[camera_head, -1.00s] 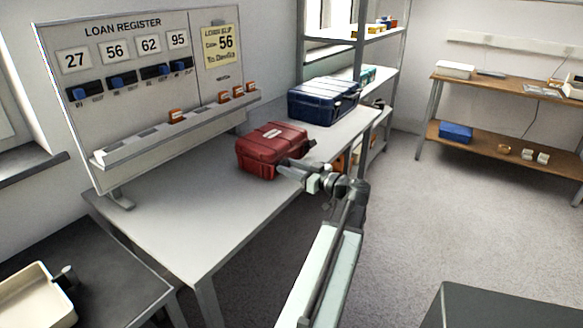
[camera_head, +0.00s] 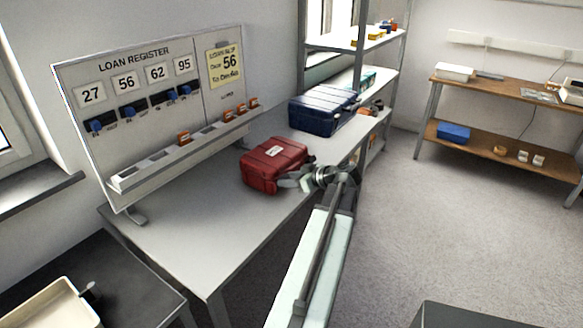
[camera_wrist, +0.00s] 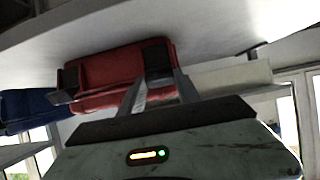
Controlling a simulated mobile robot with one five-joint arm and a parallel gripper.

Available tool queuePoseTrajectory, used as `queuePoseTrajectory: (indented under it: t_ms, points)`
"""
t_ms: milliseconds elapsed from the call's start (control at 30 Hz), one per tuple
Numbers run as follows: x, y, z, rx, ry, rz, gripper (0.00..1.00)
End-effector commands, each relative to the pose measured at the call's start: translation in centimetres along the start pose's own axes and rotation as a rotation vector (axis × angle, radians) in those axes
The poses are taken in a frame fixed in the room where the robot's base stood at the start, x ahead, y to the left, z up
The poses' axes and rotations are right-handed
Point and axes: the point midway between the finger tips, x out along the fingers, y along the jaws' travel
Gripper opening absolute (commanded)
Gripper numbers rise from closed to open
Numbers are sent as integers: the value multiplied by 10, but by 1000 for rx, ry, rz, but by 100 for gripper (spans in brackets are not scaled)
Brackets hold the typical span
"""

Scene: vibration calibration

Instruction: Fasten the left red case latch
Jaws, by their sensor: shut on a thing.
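The red case (camera_head: 268,166) stands closed on the grey table, with a pale label on its lid. My gripper (camera_head: 290,181) is at the case's front side, low near its right end in the head view. The wrist view shows the case (camera_wrist: 108,68) upside down, with two dark latches on its front. My gripper's fingers (camera_wrist: 160,88) straddle the dark latch (camera_wrist: 155,56) on the right of that view and are shut on it. The other latch (camera_wrist: 68,84) is clear of the fingers. The exact latch position is hard to make out.
A blue case (camera_head: 322,110) stands behind the red one on the table (camera_head: 190,225). The loan register board (camera_head: 150,110) stands at the table's back left. A shelf rack (camera_head: 350,45) is beyond. The floor to the right is open.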

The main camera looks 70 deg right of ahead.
Motion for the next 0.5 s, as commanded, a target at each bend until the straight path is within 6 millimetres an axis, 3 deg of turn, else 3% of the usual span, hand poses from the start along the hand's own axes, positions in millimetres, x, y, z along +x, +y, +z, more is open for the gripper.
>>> queuePoseTrajectory:
  t_ms: [33,500]
  points:
    - [-3,-1,-13,-3,-40,-4,0]
    - [4,0,-16,-2,-317,-2,0]
